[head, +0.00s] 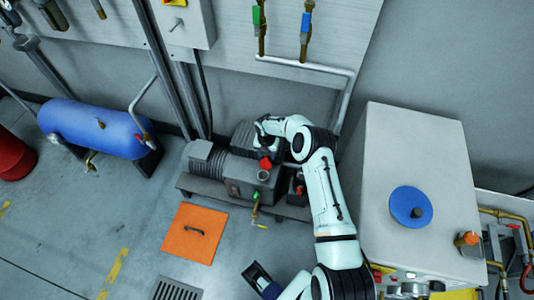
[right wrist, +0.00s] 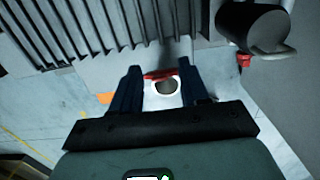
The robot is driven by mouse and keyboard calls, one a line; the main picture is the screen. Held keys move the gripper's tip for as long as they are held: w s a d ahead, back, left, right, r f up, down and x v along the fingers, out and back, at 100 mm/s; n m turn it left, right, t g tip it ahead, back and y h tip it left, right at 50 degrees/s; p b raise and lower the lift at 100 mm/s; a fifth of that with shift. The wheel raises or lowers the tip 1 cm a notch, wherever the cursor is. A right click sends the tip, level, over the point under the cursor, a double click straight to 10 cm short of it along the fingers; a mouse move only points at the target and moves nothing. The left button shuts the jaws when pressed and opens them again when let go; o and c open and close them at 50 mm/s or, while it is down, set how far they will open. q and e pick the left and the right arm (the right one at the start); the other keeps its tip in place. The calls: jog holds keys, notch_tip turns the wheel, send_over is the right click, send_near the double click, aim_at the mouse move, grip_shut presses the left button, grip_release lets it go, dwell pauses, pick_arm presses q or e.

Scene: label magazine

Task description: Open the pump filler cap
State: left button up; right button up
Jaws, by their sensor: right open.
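The grey pump (head: 232,181) stands on a low base by the wall. Its red filler cap (head: 265,163) appears tipped up at the back edge of the pale filler neck (head: 263,175). In the right wrist view the red cap (right wrist: 160,75) shows edge-on behind the white ring of the neck (right wrist: 165,90), whose dark opening is uncovered. My right gripper (right wrist: 160,70) is open, with one dark blue finger on each side of the cap and neck in that view. Contact cannot be told. In the head view its fingertips are largely hidden by the hand.
A large grey cabinet (head: 417,160) with a blue disc stands right of my right arm. A blue tank (head: 92,128) stands left of the pump. An orange floor plate (head: 194,233) lies in front, with a brass valve (head: 255,208) nearby. The wrist view shows pump fins (right wrist: 90,25) close by.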

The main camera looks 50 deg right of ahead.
pick_arm(q)
jog(key=shift+s+r+p, duration=0.25)
jog(key=shift+r+p, duration=0.4)
jog(key=shift+p, duration=0.15)
pick_arm(e)
notch_tip(320, 180, up, 13)
jog(key=shift+s+a+r, duration=0.15)
jog(key=shift+a, duration=0.1)
